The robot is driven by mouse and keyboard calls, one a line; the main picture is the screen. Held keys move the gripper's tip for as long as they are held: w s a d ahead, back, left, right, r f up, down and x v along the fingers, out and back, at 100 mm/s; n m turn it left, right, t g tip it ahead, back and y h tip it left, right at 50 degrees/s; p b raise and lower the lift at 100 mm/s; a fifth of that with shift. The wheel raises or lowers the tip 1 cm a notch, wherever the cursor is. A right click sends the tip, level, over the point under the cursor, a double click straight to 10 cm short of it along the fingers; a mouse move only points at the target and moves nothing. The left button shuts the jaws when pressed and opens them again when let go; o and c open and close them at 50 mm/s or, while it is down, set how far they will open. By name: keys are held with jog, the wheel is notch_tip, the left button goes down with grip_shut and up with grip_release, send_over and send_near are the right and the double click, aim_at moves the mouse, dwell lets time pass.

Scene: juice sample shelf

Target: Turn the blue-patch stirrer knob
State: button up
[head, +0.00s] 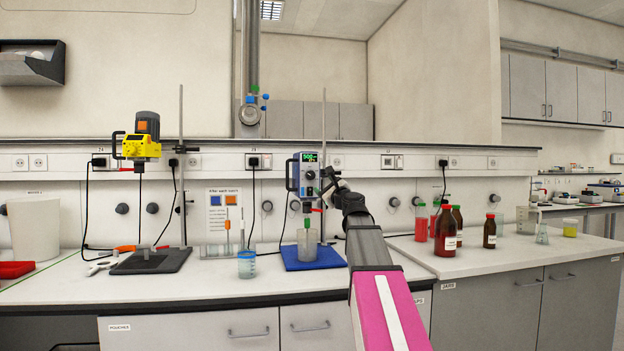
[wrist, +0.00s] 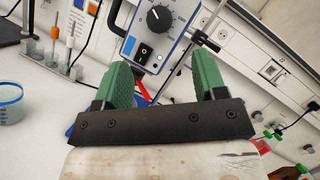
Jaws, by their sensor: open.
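The blue and white stirrer (head: 307,173) hangs above a blue base plate (head: 300,264), with a lit green display at its top. In the wrist view its front panel (wrist: 133,19) shows a round black knob (wrist: 159,18) with a white pointer line inside a printed scale. A black rocker switch (wrist: 144,53) is below the knob. My gripper (wrist: 162,62) is open and empty, its two green fingers apart and aimed at the panel. The knob appears beyond the fingertips and between their directions, apart from them. In the head view my gripper (head: 329,180) is just right of the stirrer.
A glass beaker (head: 307,245) stands on the blue plate under the stirrer. A yellow stirrer (head: 142,143) stands at left. Brown and red bottles (head: 446,232) stand at right. A metal rod (wrist: 207,28) rises beside the panel.

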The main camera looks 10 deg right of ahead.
aim_at(312, 176)
jog(key=x, duration=1)
jog(key=c, duration=0.9)
